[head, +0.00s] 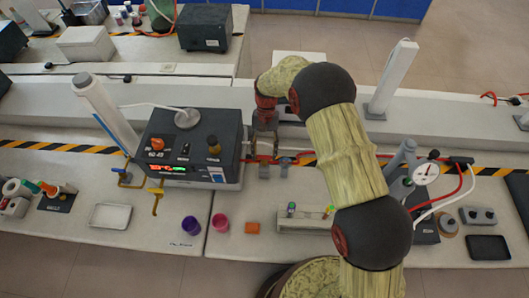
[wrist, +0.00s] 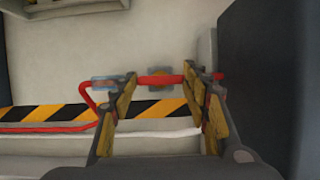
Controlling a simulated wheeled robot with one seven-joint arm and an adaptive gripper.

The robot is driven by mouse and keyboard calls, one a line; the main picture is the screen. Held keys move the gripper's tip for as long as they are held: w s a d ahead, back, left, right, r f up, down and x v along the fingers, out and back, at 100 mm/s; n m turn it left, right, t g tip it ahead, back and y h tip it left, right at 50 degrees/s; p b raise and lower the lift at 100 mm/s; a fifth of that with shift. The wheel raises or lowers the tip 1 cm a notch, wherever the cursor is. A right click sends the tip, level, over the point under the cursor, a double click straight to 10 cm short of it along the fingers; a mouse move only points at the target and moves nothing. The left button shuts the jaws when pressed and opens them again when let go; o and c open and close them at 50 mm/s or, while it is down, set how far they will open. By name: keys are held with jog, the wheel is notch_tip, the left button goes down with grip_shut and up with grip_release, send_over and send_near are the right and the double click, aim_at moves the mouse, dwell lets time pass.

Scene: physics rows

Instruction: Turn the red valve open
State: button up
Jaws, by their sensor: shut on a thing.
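My gripper (head: 263,148) reaches down to the red pipe line at the right side of the dark instrument box. In the wrist view its two fingers (wrist: 160,77) stand on either side of a red bar, which I take to be the red valve (wrist: 172,79). The fingers are shut on it, one at each end. A bent red piece (wrist: 86,95) shows left of the left finger. In the head view the valve is largely hidden by my gripper, and its turn angle cannot be told.
The dark instrument box (head: 200,135) stands close to the left of my gripper. A pressure gauge (head: 425,173) stands farther right.

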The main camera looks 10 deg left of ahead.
dwell(0.4)
jog(key=o, duration=1.2)
jog(key=shift+c, duration=0.2)
jog(key=v, duration=1.2)
jog(key=shift+a+n, duration=0.1)
jog(key=shift+n, duration=0.2)
